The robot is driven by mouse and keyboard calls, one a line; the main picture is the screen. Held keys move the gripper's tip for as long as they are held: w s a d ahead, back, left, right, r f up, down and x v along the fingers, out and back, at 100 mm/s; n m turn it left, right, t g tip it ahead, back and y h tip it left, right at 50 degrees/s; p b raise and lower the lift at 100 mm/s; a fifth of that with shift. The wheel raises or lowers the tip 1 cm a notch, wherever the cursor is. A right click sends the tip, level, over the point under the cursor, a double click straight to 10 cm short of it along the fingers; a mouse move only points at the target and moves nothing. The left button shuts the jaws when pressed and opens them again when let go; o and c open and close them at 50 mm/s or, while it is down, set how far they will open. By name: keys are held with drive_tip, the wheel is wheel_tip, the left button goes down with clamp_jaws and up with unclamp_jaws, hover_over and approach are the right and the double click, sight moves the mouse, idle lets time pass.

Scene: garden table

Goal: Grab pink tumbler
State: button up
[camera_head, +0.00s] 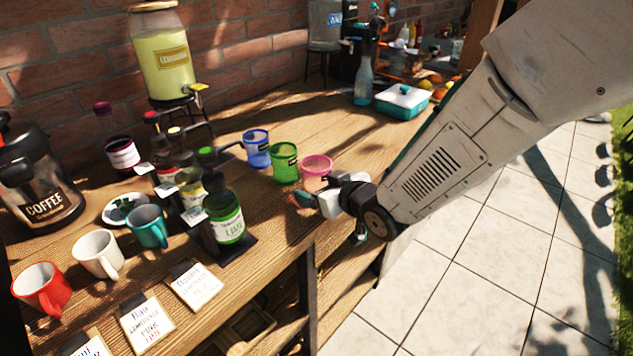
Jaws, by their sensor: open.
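The pink tumbler (316,167) stands upright on the wooden table (268,222) near its front edge, at the right end of a row of tumblers. My gripper (298,200) is in front of the pink tumbler, just below it in the picture, and is open. My wrist and arm come in from the upper right. The lower right part of the tumbler is hidden behind my gripper. I cannot tell whether a finger touches it.
A green tumbler (285,162) stands close to the left of the pink one, with a blue tumbler (256,148) beyond it. A dark green bottle (224,215) stands to the left. A teal box (402,103) is farther back right.

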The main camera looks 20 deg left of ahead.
sight(324, 175)
drive_tip(key=shift+x, duration=1.1)
drive_tip(key=c, duration=1.1)
drive_tip(key=shift+r, duration=0.15)
drive_tip(key=shift+r, duration=1.5)
drive_tip(key=shift+s+d+r, duration=0.1)
drive_tip(key=shift+s+r, duration=0.1)
drive_tip(key=s+d, duration=0.1)
drive_tip(key=s, duration=0.4)
drive_tip(key=s+d+r, duration=0.1)
drive_tip(key=s, duration=0.4)
drive_tip(key=s+d, duration=0.1)
drive_tip(key=s, duration=0.4)
drive_tip(key=shift+d+r, duration=0.15)
drive_tip(key=shift+d, duration=0.15)
